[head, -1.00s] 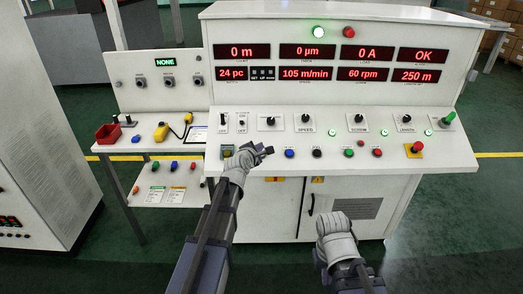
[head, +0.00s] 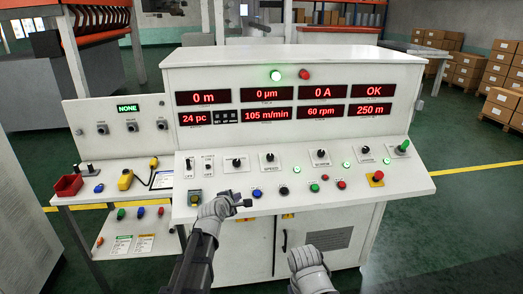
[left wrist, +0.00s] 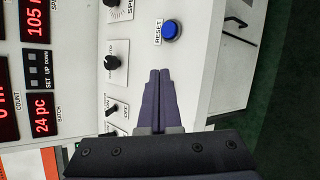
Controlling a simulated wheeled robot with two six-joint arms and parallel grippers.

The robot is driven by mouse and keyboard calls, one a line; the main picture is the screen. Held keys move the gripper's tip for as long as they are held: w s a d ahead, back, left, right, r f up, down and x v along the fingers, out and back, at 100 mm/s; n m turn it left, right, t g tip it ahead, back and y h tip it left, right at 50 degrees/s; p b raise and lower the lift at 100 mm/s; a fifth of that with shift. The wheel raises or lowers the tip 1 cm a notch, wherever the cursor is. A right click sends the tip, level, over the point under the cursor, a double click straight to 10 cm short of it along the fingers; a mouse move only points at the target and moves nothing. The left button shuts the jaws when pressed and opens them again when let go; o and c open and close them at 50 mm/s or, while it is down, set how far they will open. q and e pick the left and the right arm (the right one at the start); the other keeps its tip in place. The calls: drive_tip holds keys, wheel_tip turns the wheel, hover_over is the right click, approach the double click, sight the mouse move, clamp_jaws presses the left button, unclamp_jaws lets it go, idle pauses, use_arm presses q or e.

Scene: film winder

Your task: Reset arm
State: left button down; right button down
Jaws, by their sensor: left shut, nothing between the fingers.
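The white control console (head: 300,215) has a sloped panel with knobs and buttons. A blue button (head: 256,193) sits in its lower row; the left wrist view shows it labelled RESET (left wrist: 172,29). My left gripper (head: 248,203) is just below and left of that button in the head view. Its dark fingers (left wrist: 160,75) are shut and empty, pointing toward the panel beside the button in the left wrist view, apart from it in the picture. My right gripper (head: 308,260) is low in front of the console; its fingers are hidden.
Red displays above the panel read 0 m, 24 pc and OK. A side table with a red bin (head: 68,186) and a yellow pendant (head: 125,180) stands at the left. Cardboard boxes (head: 500,105) are at the back right. Green floor is open on the right.

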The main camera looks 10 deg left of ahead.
use_arm(q)
drive_tip(key=s+d+f+m+g+h, duration=0.1)
drive_tip(key=s+d+f+m+g, duration=0.3)
drive_tip(key=s+d+f+m, duration=0.35)
drive_tip(key=s+d+f+m+g+y, duration=0.2)
drive_tip(key=s+m+g, duration=0.2)
drive_tip(key=s+m, duration=0.4)
drive_tip(key=s+d+f+m+g+y, duration=0.2)
drive_tip(key=s+m+g, duration=0.3)
drive_tip(key=s, duration=1.2)
drive_tip(key=d+m, duration=0.1)
drive_tip(key=m, duration=0.3)
drive_tip(key=shift+d+f, duration=0.25)
